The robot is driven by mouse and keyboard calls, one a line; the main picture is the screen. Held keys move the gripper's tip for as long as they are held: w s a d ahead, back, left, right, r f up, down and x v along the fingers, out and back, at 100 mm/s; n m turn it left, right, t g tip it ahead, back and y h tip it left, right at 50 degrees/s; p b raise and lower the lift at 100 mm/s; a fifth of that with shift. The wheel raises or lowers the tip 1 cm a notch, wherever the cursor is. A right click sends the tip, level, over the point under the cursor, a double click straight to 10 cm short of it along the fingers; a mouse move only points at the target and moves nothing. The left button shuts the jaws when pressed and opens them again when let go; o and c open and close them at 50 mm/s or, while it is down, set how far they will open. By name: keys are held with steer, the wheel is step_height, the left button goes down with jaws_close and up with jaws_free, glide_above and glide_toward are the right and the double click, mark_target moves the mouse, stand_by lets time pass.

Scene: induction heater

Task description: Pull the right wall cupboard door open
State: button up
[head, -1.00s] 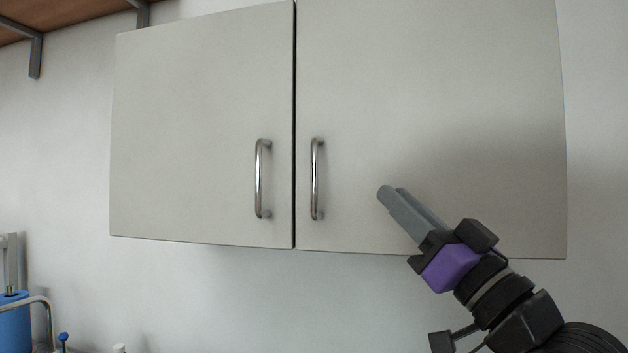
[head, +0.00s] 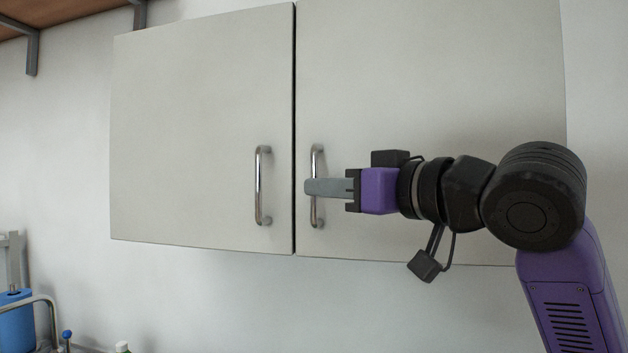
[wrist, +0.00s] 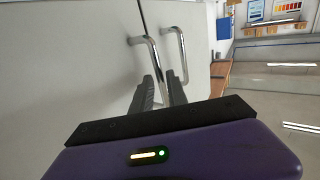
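The right wall cupboard door (head: 430,90) is pale grey and looks closed, level with the left door (head: 200,130). Its upright metal bar handle (head: 315,155) stands near the seam; the middle of the bar is hidden behind my gripper. My gripper (head: 312,187) reaches in from the right with its fingers across the handle. In the wrist view my gripper (wrist: 160,86) has its two grey fingers apart, with the right door's handle (wrist: 153,58) passing between them. I cannot tell whether either finger touches the bar.
The left door's handle (head: 260,185) is close by, just left of the fingertips. A wooden shelf (head: 60,12) with metal brackets is at the upper left. A blue object (head: 16,322) and a curved metal pipe stand at the lower left. The wall below the cupboard is clear.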

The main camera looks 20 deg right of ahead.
mark_target(314, 223)
steer(key=shift+p+x, duration=0.3)
steer(key=shift+x, duration=1.3)
steer(key=shift+c, duration=0.2)
jaws_close()
